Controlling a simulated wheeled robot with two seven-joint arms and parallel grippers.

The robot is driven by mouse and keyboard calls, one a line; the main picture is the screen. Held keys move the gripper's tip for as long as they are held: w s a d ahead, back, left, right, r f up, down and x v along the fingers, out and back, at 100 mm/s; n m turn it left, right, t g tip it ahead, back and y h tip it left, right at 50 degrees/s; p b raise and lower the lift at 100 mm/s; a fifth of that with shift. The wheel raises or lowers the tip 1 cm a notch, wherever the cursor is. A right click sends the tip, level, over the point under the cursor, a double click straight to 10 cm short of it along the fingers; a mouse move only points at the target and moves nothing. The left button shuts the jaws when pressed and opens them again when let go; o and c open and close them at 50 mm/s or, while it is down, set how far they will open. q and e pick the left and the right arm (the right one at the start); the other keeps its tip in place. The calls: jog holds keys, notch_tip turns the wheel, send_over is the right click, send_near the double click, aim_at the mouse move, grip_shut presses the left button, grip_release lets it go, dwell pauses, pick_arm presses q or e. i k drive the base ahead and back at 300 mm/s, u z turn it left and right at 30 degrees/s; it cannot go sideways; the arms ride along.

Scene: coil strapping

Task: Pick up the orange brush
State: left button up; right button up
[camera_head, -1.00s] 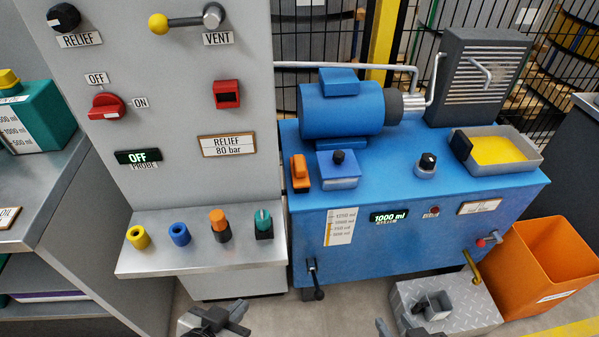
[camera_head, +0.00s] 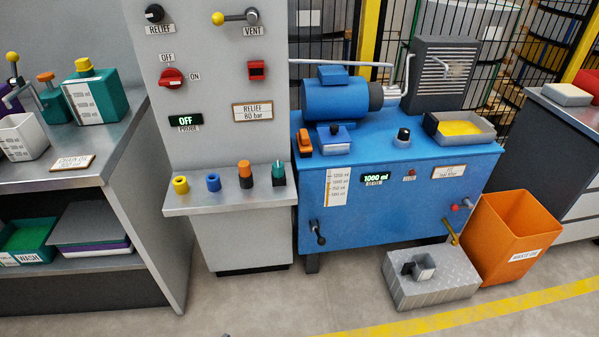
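A small upright orange piece (camera_head: 304,142), which may be the orange brush, sits on the left end of the blue tank's top (camera_head: 455,154). I cannot make out any bristles on it. An orange-topped dark fitting (camera_head: 244,173) stands on the metal shelf (camera_head: 228,199) to the left, between a blue ring and a green-topped fitting. Neither of my grippers can be made out in the head view.
A blue motor (camera_head: 337,98) and a grey tray with yellow contents (camera_head: 486,138) are on the tank. An orange waste bin (camera_head: 512,240) and a grey step block (camera_head: 428,285) stand on the floor. A workbench (camera_head: 120,160) is at left. The front floor is clear.

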aim_at(303, 141)
jog(key=z, duration=1.45)
jog(key=i, duration=1.15)
jog(key=u, duration=0.65)
jog(key=i, duration=0.75)
jog(key=u, duration=0.65)
